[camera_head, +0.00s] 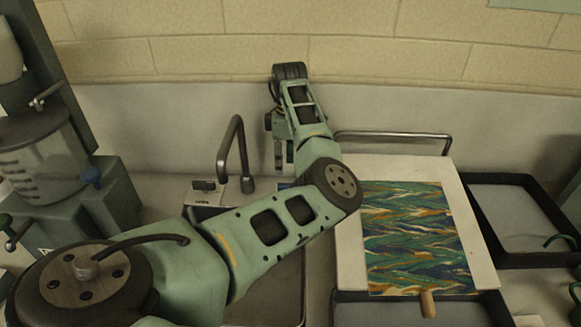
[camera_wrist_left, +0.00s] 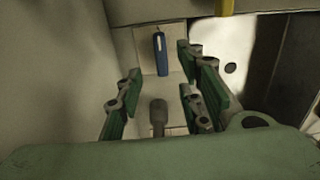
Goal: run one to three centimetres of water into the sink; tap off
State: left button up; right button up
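The tap (camera_head: 237,140) is a dark curved spout at the back of the sink (camera_head: 270,295). My left arm covers much of the sink; I cannot make out any water in it or coming from the spout. My left gripper (camera_head: 279,155) points down right of the tap, near the wall, partly behind my arm. The left wrist view shows the gripper (camera_wrist_left: 160,95) open. A grey knob-like post (camera_wrist_left: 157,117) shows between its fingers, apparently untouched. A blue lever-like piece (camera_wrist_left: 161,54) on a pale plate lies beyond; whether either belongs to the tap is unclear. My right gripper is out of view.
A pale board (camera_head: 349,240) with a marbled sheet (camera_head: 415,235) lies right of the sink. A metal rail (camera_head: 395,134) stands behind it. A dark-rimmed tray (camera_head: 490,185) is at far right. A large grey vessel (camera_head: 40,155) stands at left. The wall is close behind my gripper.

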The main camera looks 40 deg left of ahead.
pick_arm(q)
jog(key=shift+f, duration=0.85)
notch_tip(320, 180, down, 5)
jog(key=shift+s+r+p, duration=0.1)
jog(key=shift+s+p, duration=0.05)
jog(key=shift+p, duration=0.65)
jog(key=shift+f, duration=0.55)
jog(key=c, duration=0.8)
grip_shut()
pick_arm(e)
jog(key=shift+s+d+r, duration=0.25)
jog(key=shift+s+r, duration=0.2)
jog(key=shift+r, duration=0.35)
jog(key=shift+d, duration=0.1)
